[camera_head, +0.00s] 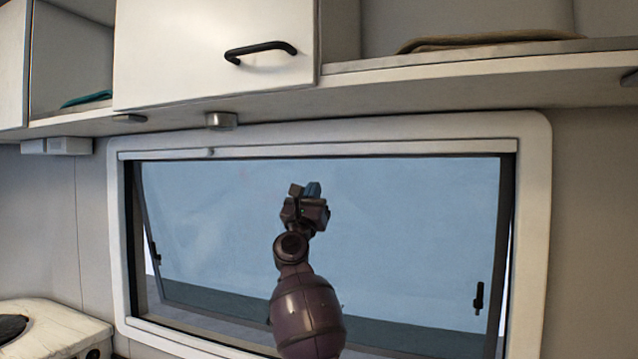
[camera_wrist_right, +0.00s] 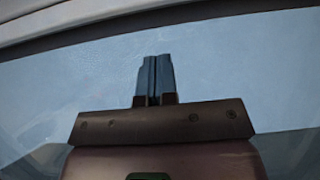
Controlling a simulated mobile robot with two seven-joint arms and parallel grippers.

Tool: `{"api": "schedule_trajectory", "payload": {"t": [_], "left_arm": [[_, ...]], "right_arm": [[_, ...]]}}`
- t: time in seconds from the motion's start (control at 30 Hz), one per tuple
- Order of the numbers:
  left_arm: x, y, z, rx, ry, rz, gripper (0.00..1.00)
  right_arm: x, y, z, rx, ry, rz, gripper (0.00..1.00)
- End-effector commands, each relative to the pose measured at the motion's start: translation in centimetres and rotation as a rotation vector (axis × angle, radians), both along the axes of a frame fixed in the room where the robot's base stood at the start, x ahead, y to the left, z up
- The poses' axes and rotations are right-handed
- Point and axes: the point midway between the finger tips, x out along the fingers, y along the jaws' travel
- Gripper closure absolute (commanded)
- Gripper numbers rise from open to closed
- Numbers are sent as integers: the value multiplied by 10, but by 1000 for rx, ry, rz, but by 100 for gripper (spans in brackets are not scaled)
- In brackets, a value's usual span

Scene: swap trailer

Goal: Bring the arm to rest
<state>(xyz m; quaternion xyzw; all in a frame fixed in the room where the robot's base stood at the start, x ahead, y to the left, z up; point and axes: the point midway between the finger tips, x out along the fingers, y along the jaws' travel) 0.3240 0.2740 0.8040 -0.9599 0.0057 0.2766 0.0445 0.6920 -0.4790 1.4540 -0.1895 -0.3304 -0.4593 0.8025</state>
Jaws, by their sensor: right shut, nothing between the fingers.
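My right gripper (camera_head: 306,190) shows in the head view, raised in front of the window (camera_head: 400,230), with its arm coming up from the bottom middle. In the right wrist view, the right gripper (camera_wrist_right: 155,78) has its two dark fingers together with nothing between them, pointing toward the window pane (camera_wrist_right: 230,70). The gripper's fingers show small in the head view. My left gripper is in neither view.
Above the window, a white cabinet door (camera_head: 200,50) with a black handle (camera_head: 260,50) is closed. Open shelves flank it; the right one holds a folded brown cloth (camera_head: 490,40). A white counter (camera_head: 50,330) stands at lower left. The shelf edge (camera_head: 400,100) overhangs the window.

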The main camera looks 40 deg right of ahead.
Motion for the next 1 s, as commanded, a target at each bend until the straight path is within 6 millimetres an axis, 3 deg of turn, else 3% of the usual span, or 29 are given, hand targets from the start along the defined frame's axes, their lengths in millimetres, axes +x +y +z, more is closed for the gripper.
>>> {"api": "schedule_trajectory", "payload": {"t": [0.2,0.4,0.8,1.0], "left_arm": [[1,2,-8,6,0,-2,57],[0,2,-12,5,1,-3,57],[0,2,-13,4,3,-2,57],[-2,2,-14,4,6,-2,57]], "right_arm": [[-14,24,-30,1,2,1,100],[-21,36,-42,1,1,0,100],[-22,39,-44,-19,30,-27,100],[-17,59,-31,-259,214,-190,100]]}}
